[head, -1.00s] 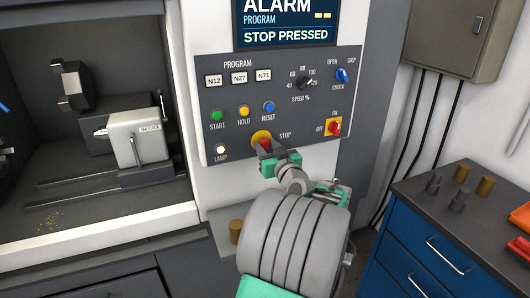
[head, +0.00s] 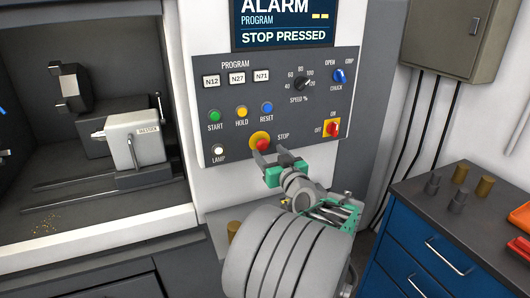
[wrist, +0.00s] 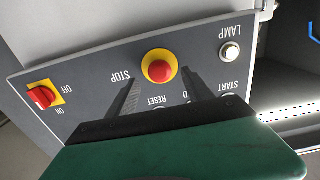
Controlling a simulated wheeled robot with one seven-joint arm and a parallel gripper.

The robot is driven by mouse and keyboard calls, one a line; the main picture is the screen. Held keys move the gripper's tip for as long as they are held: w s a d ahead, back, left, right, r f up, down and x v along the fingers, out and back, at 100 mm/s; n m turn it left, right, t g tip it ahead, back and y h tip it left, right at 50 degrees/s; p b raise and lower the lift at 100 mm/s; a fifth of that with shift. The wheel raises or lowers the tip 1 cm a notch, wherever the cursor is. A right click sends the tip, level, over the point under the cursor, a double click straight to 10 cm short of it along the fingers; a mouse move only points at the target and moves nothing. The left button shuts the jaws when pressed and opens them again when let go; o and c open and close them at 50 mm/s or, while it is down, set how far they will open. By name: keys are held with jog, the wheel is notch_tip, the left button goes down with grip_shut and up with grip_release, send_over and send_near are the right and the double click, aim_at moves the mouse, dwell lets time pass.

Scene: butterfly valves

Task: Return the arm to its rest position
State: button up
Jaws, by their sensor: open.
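My gripper (head: 265,165) is in front of the lower part of the control panel (head: 290,100), just below the red STOP button (head: 262,143) on its yellow ring. In the wrist view my gripper (wrist: 158,88) shows two grey fingers spread apart with nothing between them. The STOP button (wrist: 159,67) appears just beyond the fingertips, with a gap. The screen (head: 287,22) reads ALARM and STOP PRESSED. My arm reaches up from the bottom of the head view and hides part of the machine front.
A blue drawer cabinet (head: 430,235) with several small metal parts and orange trays stands at right. A grey wall box (head: 455,38) hangs above it. The machine's open chamber (head: 90,120) is at left. The panel carries other buttons and a red ON/OFF switch (head: 332,127).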

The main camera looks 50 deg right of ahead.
jog(key=shift+b+v, duration=0.3)
jog(key=shift+v, duration=1.6)
